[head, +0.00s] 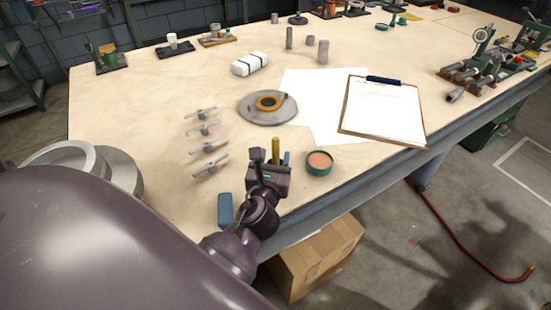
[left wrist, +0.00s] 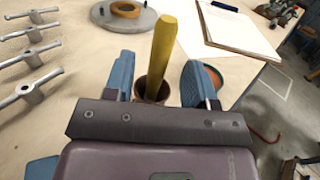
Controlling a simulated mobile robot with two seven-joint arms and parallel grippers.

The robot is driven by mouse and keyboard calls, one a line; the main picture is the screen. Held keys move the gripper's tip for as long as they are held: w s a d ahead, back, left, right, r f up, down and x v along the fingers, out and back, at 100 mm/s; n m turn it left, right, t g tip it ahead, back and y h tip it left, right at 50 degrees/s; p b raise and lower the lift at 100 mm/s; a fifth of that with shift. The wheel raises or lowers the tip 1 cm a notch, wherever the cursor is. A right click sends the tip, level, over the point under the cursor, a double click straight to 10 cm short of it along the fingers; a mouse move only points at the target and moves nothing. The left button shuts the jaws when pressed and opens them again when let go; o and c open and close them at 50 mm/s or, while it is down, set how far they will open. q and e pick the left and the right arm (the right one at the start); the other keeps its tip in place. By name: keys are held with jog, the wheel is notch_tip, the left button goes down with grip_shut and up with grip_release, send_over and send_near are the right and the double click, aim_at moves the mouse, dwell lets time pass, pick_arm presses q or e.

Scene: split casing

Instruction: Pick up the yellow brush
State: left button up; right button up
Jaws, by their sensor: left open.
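The yellow brush (head: 276,150) shows as an upright yellow handle near the front edge of the workbench. In the left wrist view the handle (left wrist: 164,55) leans slightly right and rises from a small brown cup (left wrist: 141,88); its lower end is hidden in the cup. My left gripper (head: 271,163) is at the brush. In the left wrist view its two blue fingers stand apart, one on each side of the handle, with visible gaps. My right gripper is not in view.
A green tin with orange contents (head: 319,162) stands close right of the left gripper. A blue block (head: 225,208) lies near the front edge. Several metal T-handles (head: 209,147) lie to the left. A grey disc with an orange ring (head: 267,107) and a clipboard (head: 383,112) lie beyond.

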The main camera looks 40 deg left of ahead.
aim_at(275, 153)
pick_arm(q)
jog(key=shift+x, duration=2.35)
jog(key=shift+r, duration=0.15)
jog(key=shift+c, duration=0.2)
grip_shut()
